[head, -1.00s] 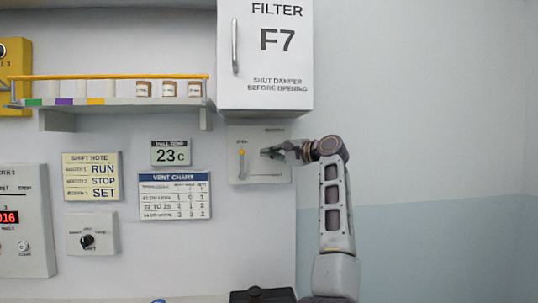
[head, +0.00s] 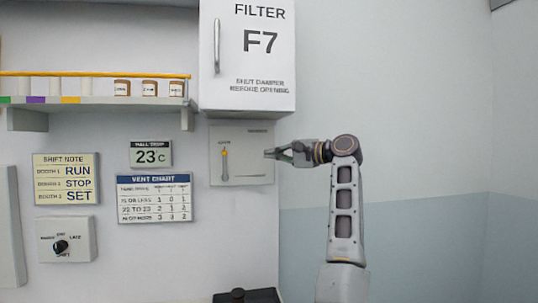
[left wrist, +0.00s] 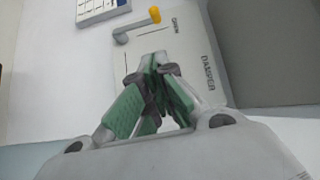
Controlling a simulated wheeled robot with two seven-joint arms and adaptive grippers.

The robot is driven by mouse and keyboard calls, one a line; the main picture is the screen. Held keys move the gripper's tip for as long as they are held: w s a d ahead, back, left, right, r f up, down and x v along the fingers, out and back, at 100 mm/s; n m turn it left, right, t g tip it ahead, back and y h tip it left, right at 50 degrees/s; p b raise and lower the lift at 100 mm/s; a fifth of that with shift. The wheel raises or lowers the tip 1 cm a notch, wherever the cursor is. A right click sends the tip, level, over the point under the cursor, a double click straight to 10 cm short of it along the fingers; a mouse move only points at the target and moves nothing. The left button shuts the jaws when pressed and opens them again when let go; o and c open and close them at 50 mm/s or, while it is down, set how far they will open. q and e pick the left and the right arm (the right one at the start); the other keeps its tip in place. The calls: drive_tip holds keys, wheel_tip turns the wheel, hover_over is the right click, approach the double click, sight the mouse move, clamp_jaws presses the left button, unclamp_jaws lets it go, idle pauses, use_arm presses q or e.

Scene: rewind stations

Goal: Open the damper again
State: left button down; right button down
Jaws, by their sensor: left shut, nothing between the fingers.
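The damper panel (head: 240,168) is a pale square plate on the wall below the filter cabinet. Its lever (head: 225,166) stands upright at the panel's left side, with the yellow knob (head: 225,152) at the top, just under a small label. In the left wrist view the knob (left wrist: 155,14) and grey lever (left wrist: 134,29) lie beyond my fingertips, near the word OPEN. My left gripper (head: 267,154) is shut and empty, in front of the panel's right part and apart from the lever. Its green-padded fingers meet in the left wrist view (left wrist: 155,62). My right gripper is not in view.
The filter cabinet F7 (head: 262,75) hangs just above the panel; its notice says to shut the damper before opening. A vent chart (head: 154,199) and a wall display reading 23 C (head: 151,154) are left of the panel. The wall at right is clear.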

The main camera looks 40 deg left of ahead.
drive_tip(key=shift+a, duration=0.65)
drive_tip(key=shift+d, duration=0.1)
